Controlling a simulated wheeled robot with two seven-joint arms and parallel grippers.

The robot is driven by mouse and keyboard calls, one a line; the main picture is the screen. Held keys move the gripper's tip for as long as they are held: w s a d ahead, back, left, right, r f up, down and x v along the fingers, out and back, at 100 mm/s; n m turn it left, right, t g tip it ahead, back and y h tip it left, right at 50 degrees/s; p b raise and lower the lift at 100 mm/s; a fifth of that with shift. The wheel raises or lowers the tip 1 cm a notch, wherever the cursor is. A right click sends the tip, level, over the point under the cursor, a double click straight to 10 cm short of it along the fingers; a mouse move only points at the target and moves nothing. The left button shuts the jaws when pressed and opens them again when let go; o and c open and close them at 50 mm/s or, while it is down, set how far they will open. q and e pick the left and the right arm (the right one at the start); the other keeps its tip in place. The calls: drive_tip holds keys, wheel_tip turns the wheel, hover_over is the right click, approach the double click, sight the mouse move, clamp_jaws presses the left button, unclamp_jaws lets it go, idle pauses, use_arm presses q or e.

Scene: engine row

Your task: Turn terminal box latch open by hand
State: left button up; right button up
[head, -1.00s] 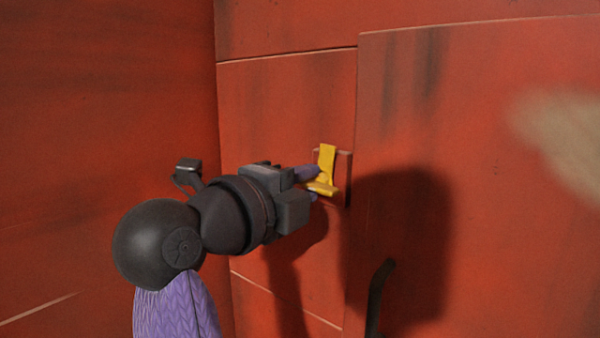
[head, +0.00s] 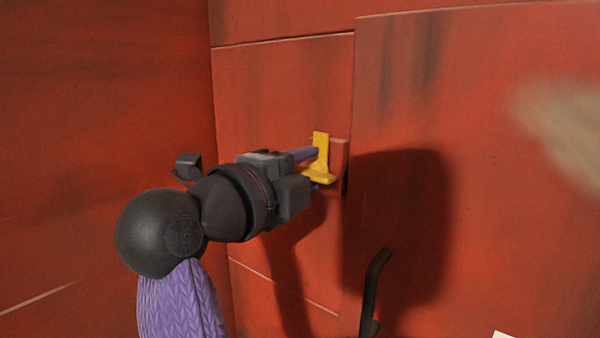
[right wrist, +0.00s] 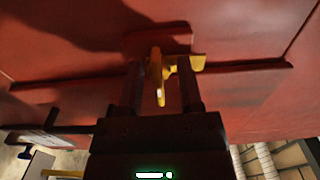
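The yellow latch (head: 320,150) sits on a small red mounting plate (head: 340,165) on the red wall panel. One arm of it points up and a shorter part sticks out low toward my gripper. My right gripper (head: 311,171) is at the latch, with one purple finger above the low part and one below it. In the right wrist view the latch (right wrist: 158,80) stands between the two dark fingers, with a visible gap on each side, so the gripper is open around it. Contact cannot be made out. My left gripper is not in view.
A red side wall (head: 100,120) stands close on the left. A raised red panel (head: 470,100) lies right of the latch. A black bent bar (head: 375,290) sticks up at the lower middle. A white corner (head: 502,334) shows at the bottom right.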

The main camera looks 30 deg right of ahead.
drive_tip(key=shift+a+f, duration=0.1)
drive_tip(key=b+v, duration=0.3)
drive_tip(key=v, duration=0.7)
